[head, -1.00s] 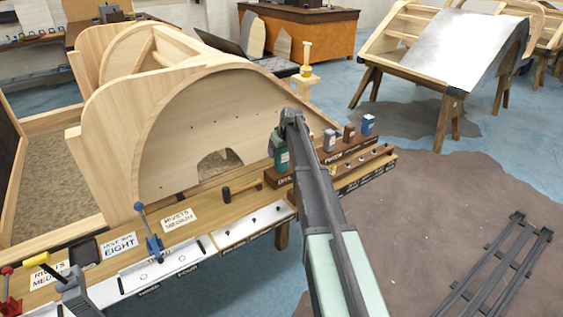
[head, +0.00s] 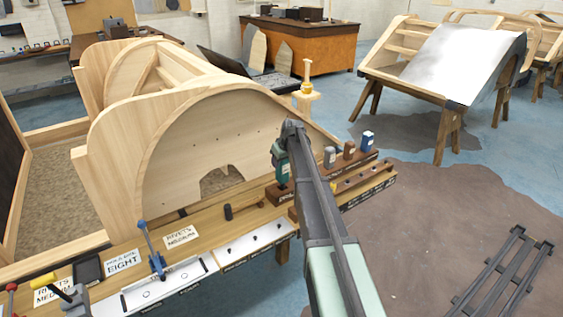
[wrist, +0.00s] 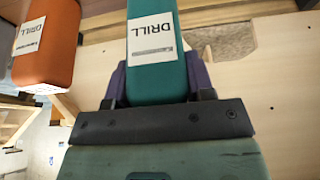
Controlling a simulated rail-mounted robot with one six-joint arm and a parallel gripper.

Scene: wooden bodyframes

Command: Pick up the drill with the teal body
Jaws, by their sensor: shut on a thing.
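The drill with the teal body (wrist: 157,75) fills the middle of the wrist view, with a white "DRILL" label facing me. My gripper (wrist: 158,92) is shut on it, with a dark finger on each side of the body. In the head view the teal drill (head: 282,168) shows just left of my arm's end, at the left end of the brown rack (head: 357,164). Whether its base touches the rack is hard to tell. My fingers are mostly hidden there behind my arm.
An orange drill (wrist: 47,45) is close on the left in the wrist view. A grey tool (head: 330,157), a brown one (head: 349,150) and a blue one (head: 368,140) stand along the rack. The large wooden bodyframe (head: 215,140) rises close behind the bench.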

